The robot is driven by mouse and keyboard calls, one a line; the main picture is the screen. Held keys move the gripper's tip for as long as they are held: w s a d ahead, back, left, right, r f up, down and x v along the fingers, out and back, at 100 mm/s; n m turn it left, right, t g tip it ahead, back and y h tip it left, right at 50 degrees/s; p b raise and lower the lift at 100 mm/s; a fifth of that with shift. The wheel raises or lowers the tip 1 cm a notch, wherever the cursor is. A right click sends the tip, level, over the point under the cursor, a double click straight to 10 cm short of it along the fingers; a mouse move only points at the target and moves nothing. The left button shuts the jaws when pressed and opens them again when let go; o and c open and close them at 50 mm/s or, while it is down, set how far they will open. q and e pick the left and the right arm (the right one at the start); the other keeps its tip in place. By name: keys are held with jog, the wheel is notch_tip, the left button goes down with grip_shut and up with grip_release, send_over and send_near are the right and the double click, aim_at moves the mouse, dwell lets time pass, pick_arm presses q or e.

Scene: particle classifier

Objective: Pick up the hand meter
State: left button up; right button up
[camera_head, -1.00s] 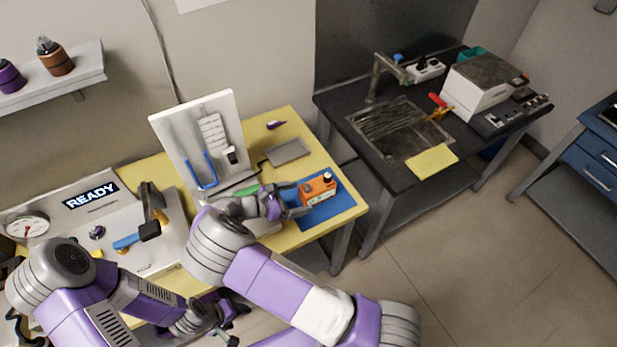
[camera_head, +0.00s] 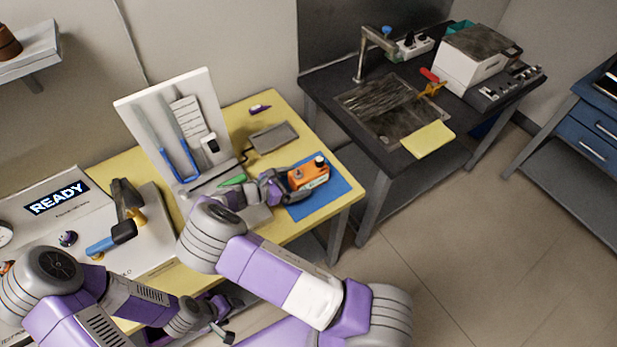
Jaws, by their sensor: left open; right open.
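The hand meter looks to be the orange box (camera_head: 308,173) with a dark knob on top and a pale front face. It lies on a blue mat (camera_head: 331,199) at the right end of the yellow table. My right gripper (camera_head: 291,186) is open at the left end of the meter, its fingers close to it. I cannot tell whether they touch it or reach around it. My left gripper (camera_head: 226,322) is open, low by the table's front edge and away from the meter.
A white upright panel (camera_head: 205,95) with blue-handled tools stands left of the meter. A grey plate (camera_head: 272,138) lies behind it. A machine reading READY (camera_head: 57,197) is at the left. A dark bench (camera_head: 335,80) stands to the right, past a gap.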

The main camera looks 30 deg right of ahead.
jog(key=shift+x, duration=1.4)
jog(key=c, duration=1.3)
